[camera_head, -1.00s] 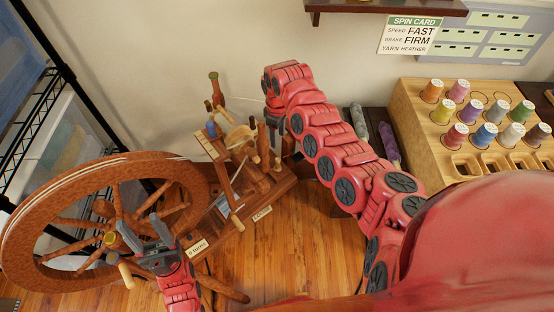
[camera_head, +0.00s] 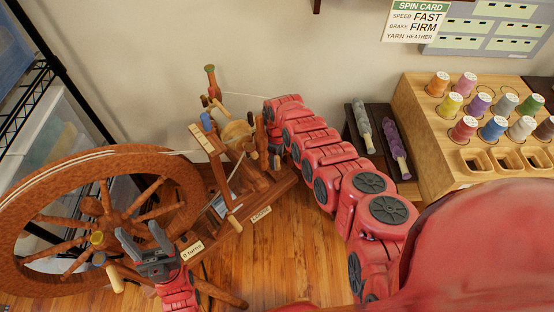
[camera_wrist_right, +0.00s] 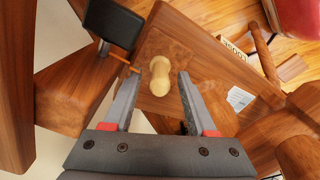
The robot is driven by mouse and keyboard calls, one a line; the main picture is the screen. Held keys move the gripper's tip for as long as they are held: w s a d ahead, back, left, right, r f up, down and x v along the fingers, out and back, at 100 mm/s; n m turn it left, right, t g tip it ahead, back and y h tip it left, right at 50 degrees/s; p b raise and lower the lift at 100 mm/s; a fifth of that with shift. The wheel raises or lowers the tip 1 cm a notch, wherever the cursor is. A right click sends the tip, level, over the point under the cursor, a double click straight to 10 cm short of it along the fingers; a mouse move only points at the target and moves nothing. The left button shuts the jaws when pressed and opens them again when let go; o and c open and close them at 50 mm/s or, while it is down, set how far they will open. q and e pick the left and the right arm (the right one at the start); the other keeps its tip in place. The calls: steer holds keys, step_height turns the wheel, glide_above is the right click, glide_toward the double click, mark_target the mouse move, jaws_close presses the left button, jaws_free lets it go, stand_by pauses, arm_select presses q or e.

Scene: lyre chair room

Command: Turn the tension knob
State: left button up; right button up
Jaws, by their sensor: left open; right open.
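The spinning wheel (camera_head: 180,185) stands at the left with its flyer end near the wall. In the right wrist view a pale rounded wooden knob (camera_wrist_right: 159,70) sticks up from a dark wooden block. My right gripper (camera_wrist_right: 158,90) is open, with one finger on each side of this knob; I cannot tell whether they touch it. In the head view my right gripper (camera_head: 275,152) is at the wheel's far end, partly hidden, and the knob is not clear there. My left gripper (camera_head: 143,236) is open and empty in front of the large wheel, near its hub.
Labels (camera_head: 261,215) sit on the wheel's base. A wooden rack (camera_head: 420,125) of coloured thread cones stands at the right, beside a dark stand with two yarn spindles (camera_head: 362,125). A spin card (camera_head: 416,20) hangs on the wall. Wire shelving (camera_head: 40,95) is at the left.

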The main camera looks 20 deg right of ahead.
jaws_close()
steer(key=shift+m, duration=0.4)
steer(key=shift+s+m, duration=0.1)
steer(key=shift+m, duration=2.3)
